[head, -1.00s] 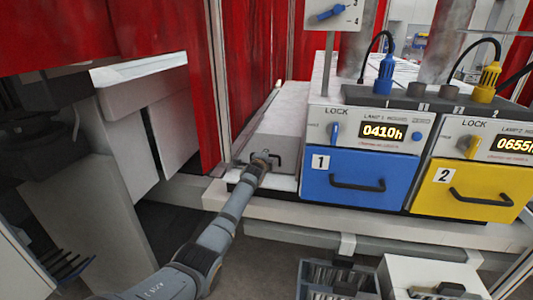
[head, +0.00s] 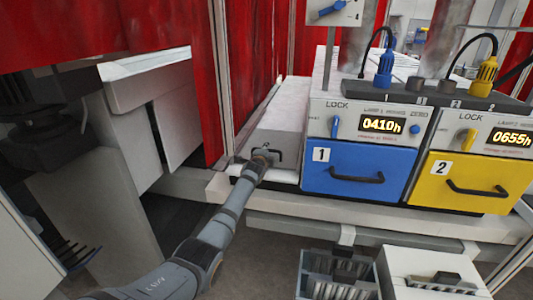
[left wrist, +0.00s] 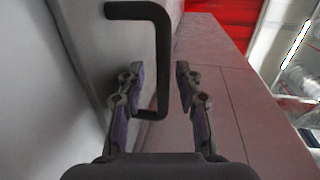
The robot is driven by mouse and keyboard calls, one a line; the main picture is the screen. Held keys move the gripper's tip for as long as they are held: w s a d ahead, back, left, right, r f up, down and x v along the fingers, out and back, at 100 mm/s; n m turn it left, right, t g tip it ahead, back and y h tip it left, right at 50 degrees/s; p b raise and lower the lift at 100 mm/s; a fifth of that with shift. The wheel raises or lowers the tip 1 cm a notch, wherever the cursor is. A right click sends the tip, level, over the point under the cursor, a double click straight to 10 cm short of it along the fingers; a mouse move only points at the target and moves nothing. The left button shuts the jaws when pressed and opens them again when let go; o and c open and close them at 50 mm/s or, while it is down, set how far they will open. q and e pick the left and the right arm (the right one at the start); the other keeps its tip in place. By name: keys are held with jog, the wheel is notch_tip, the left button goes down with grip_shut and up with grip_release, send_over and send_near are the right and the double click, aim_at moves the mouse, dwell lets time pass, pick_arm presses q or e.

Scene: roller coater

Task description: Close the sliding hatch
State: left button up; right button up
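The sliding hatch (head: 285,136) is a pale grey panel left of the blue drawer, with a small black handle (head: 279,153) at its front. My left gripper (head: 264,158) is at this handle. In the left wrist view the black bracket-shaped handle (left wrist: 160,60) stands out from a grey surface. The left gripper (left wrist: 160,88) is open there, with one finger on each side of the handle's long bar. I cannot tell whether either finger touches the bar. My right gripper is not in view.
A blue drawer (head: 352,176) and a yellow drawer (head: 478,184) with black handles are right of the hatch. A red curtain (head: 255,60) hangs behind and left of it. A grey crate (head: 335,268) and a white box (head: 420,270) stand below at the front.

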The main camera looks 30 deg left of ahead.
pick_arm(q)
jog(key=v, duration=1.2)
